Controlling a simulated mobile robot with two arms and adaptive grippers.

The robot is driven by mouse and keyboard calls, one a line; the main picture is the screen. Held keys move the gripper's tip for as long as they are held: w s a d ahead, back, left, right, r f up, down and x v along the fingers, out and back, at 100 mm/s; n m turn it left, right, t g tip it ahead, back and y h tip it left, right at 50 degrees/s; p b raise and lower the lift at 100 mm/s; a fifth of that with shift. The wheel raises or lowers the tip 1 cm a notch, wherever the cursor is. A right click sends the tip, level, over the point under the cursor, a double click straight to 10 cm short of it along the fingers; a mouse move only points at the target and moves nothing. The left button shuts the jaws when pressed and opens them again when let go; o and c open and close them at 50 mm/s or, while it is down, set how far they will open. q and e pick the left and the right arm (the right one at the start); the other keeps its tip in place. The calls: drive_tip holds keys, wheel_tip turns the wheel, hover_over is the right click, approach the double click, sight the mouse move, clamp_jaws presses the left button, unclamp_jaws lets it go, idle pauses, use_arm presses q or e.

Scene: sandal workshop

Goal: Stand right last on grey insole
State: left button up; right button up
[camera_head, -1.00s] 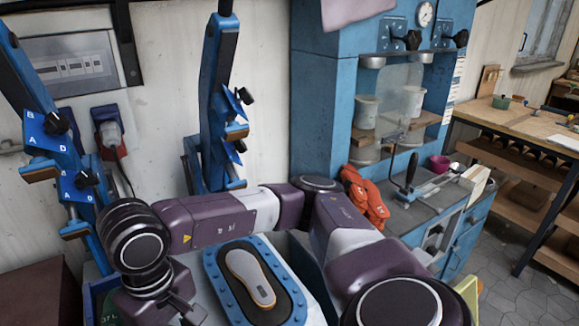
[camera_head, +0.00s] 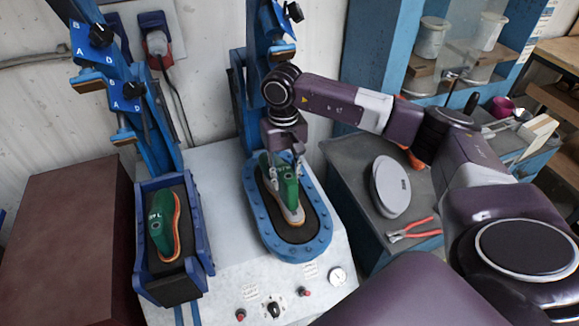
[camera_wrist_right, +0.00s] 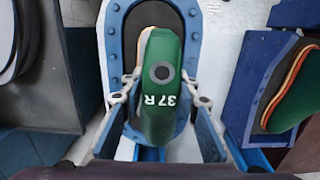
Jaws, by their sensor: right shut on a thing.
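The green right last, marked "37 R", stands upright in my right gripper (camera_head: 284,158); it shows in the head view (camera_head: 290,188) and the wrist view (camera_wrist_right: 160,75). The gripper is shut on it, one finger on each side. The last is over the grey insole (camera_head: 299,217), whose rounded end shows in front of it. I cannot tell whether the two touch all along. The insole lies on the dark pad of the blue oval tray (camera_head: 258,227). My left gripper is not in view.
Another green last (camera_head: 158,228), with an orange-edged sole, lies in the blue box (camera_head: 204,260) at left. Blue press columns rise behind. A grey oval piece (camera_head: 390,187) and red-handled pliers (camera_head: 411,229) lie on the right-hand bench.

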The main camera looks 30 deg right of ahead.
drive_tip(key=shift+w+d+f, duration=0.15)
drive_tip(key=shift+w+d, duration=0.05)
drive_tip(key=shift+d, duration=0.25)
drive_tip(key=shift+w+d+f, duration=0.15)
drive_tip(key=shift+d, duration=0.3)
drive_tip(key=shift+f+b, duration=0.3)
drive_tip(key=shift+f, duration=0.5)
drive_tip(key=shift+s+f+b, duration=0.1)
drive_tip(key=shift+f+b, duration=0.4)
drive_tip(key=shift+f, duration=0.75)
drive_tip(key=shift+f+b, duration=0.6)
drive_tip(key=shift+b, duration=0.1)
drive_tip(key=shift+a, duration=0.1)
drive_tip(key=shift+s, duration=0.1)
drive_tip(key=shift+f+b, duration=0.3)
drive_tip(key=shift+b, duration=0.25)
drive_tip(key=o, duration=1.2)
